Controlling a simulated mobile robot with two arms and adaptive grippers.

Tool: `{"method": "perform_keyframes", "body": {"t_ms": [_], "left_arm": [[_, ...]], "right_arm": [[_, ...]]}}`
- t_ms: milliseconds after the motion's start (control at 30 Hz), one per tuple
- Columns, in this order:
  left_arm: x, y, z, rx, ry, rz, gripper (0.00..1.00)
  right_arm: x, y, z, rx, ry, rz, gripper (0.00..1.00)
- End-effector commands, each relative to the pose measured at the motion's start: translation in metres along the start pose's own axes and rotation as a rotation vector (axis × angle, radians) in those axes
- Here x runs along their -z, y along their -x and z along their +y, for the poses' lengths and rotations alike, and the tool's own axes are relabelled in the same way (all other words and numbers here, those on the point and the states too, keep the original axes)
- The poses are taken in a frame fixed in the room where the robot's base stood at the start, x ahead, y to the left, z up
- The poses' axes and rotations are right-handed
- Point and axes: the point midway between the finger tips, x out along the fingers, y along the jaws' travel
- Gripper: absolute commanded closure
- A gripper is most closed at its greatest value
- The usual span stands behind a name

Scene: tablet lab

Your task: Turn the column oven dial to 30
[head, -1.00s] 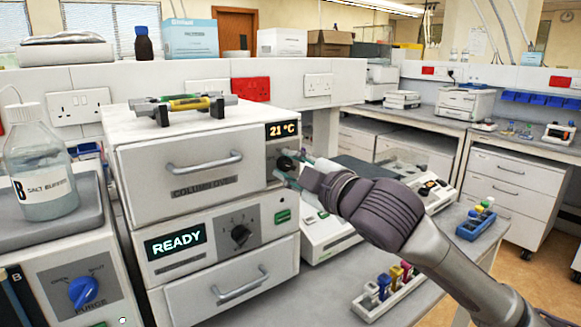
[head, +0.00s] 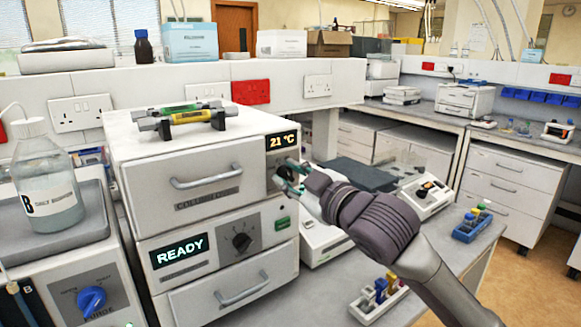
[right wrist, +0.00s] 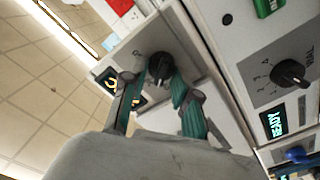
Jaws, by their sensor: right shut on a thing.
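The column oven (head: 205,150) is a white box with a drawer handle, labelled as the column oven. Its display (head: 282,141) reads 21 °C. The dark oven dial (right wrist: 159,66) sits on the panel beside that display, with its pointer mark hard to read. My right gripper (head: 288,177) reaches it from the right, and its green-padded fingers are shut on the dial. In the right wrist view the fingers stand on either side of the knob, and one partly covers the display. In the head view the fingers mostly hide the dial. My left gripper is not in view.
Below the oven is a unit with a READY display (head: 180,250) and another black dial (head: 241,242). Two column tubes (head: 190,115) lie in a holder on top. A salt buffer bottle (head: 48,190) stands left. A vial rack (head: 378,298) is on the bench right.

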Motion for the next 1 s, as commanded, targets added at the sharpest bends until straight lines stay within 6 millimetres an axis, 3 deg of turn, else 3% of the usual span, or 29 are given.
{"method": "perform_keyframes", "body": {"t_ms": [400,1000], "left_arm": [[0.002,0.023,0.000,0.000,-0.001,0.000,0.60],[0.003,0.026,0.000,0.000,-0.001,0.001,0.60]], "right_arm": [[0.000,0.000,0.001,0.001,-0.230,-0.002,1.00],[-0.001,0.000,0.001,0.001,-0.275,-0.001,1.00]]}}
